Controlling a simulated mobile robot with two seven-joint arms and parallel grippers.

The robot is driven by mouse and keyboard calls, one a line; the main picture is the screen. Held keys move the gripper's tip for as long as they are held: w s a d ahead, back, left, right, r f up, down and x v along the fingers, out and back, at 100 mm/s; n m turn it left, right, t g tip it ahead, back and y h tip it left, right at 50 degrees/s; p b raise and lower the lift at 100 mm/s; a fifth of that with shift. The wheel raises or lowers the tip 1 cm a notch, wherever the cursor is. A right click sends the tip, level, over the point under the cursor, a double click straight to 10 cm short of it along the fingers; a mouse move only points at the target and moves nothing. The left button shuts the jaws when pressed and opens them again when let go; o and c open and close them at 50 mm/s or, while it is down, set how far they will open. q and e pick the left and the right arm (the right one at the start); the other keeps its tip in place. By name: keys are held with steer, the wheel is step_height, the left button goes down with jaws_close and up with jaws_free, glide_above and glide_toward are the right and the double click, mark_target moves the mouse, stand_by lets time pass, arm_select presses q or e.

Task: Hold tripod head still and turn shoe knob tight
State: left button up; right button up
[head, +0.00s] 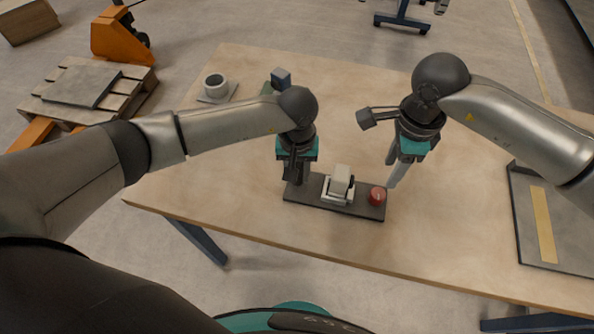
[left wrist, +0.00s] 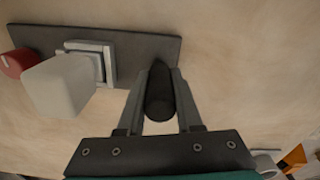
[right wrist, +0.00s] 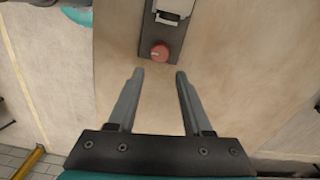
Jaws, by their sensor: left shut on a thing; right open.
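The tripod head is a dark flat plate (head: 305,197) lying on the table, with a pale block (head: 342,180) seated in a white clamp at its middle. The red round shoe knob (head: 377,196) sits at its right end; it also shows in the left wrist view (left wrist: 16,63) and the right wrist view (right wrist: 160,52). My left gripper (left wrist: 160,80) is shut on a dark upright post (left wrist: 160,98) at the plate's left end. My right gripper (right wrist: 160,75) is open and empty. Its fingers point toward the knob, apart from it, with the knob lined up between them.
A grey tray (head: 530,235) with a yellowish strip lies at the right. The table (head: 440,245) is clear around the plate. An orange pallet truck (head: 120,38) stands on the floor beyond.

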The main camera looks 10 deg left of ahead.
mark_target(379, 193)
arm_select(q)
jaws_close()
arm_select(e)
steer(key=shift+o, duration=0.4)
steer(key=o, duration=0.3)
step_height(379, 193, down, 10)
steer(key=n, duration=0.5)
steer(key=shift+f, duration=0.2)
jaws_close()
stand_by(0.7)
